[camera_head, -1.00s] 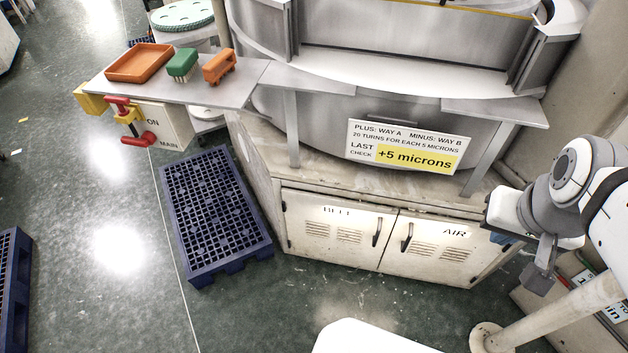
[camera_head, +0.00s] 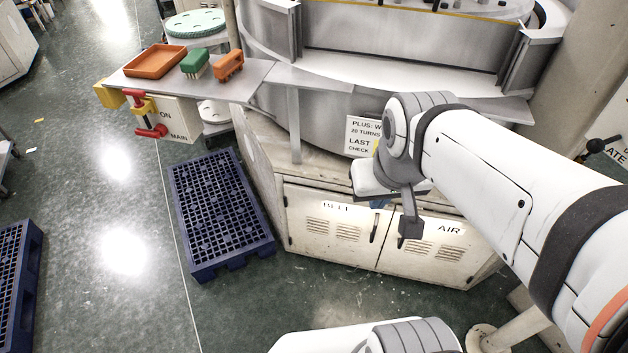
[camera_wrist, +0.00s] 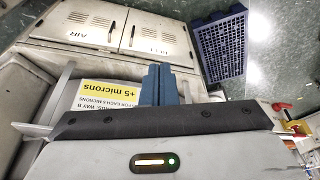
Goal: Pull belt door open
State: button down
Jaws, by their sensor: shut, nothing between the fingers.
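The belt door (camera_head: 326,222) is the left white door of the low cabinet under the machine, marked BELT, with vent slots and a dark upright handle (camera_head: 374,228) near its right edge. It looks shut. In the wrist view the belt door (camera_wrist: 158,41) appears upside down, with its handle (camera_wrist: 132,36) at its left edge. The AIR door (camera_head: 436,244) beside it also looks shut; my arm hides part of it. My gripper (camera_wrist: 158,70) has its blue fingers closed together and empty. It is in front of the cabinet, apart from the handle.
A blue pallet (camera_head: 220,212) lies on the floor left of the cabinet. A sign (camera_head: 362,137) hangs above the doors. Floor before the belt door is clear.

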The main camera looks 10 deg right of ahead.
aim_at(328, 225)
jog(key=u, duration=0.2)
jog(key=k, duration=1.5)
jog(key=z, duration=1.15)
jog(key=i, duration=0.95)
jog(key=z, duration=0.05)
